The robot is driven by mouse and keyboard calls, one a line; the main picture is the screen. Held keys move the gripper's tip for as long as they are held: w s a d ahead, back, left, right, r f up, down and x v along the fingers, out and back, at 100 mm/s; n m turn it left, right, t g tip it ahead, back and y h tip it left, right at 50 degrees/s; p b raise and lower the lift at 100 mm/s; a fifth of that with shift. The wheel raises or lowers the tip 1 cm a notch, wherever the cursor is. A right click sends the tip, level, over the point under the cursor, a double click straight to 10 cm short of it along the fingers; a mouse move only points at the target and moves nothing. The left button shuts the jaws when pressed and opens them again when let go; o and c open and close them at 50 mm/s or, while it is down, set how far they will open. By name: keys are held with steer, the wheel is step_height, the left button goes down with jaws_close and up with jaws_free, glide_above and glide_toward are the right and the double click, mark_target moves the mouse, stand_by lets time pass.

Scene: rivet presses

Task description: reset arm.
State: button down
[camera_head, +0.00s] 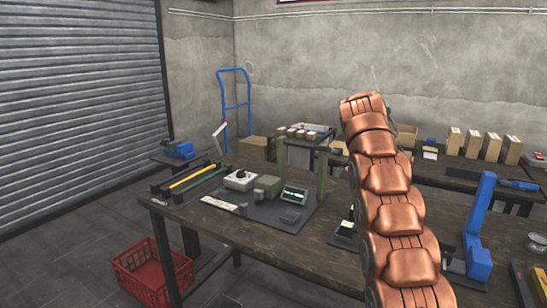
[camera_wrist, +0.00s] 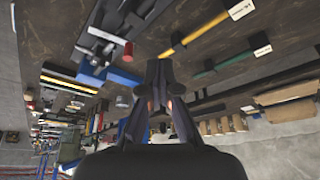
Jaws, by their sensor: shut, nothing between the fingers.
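My copper-coloured arm stands raised on the right side of the head view, in front of the workbench (camera_head: 300,241). The far end of the arm points up and away, and my gripper is not visible in that view. In the wrist view my gripper (camera_wrist: 154,72) is in the middle, its dark fingers together with nothing held between them. It appears clear of the things around it, which look tilted from there.
The workbench carries a dark mat with a green-grey device (camera_head: 267,187), a white box (camera_head: 240,180) and a small screen (camera_head: 294,195). A blue press (camera_head: 480,228) stands right of my arm. A red crate (camera_head: 152,272) is on the floor. Cartons (camera_head: 492,146) line a back table.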

steer(key=s+a+f+n+g+y, duration=0.1)
steer(key=s+a+n, duration=0.3)
steer(key=s, duration=0.7)
steer(key=s+a+f+n+g+y, duration=0.1)
steer(key=s+a+n, duration=0.4)
steer(key=s, duration=0.5)
steer(key=s+a+f+n+y, duration=0.1)
steer(key=s+a+f+n, duration=0.2)
steer(key=s, duration=0.7)
steer(key=s+a+f+n+g+y, duration=0.1)
steer(key=s+a+f+n, duration=0.3)
steer(key=s, duration=0.6)
steer(key=s+a+f, duration=0.2)
steer(key=s+f, duration=0.4)
steer(key=s, duration=0.4)
step_height(320, 180, up, 15)
steer(key=w+p, duration=0.1)
steer(key=p, duration=1.2)
steer(key=shift+w+d, duration=0.3)
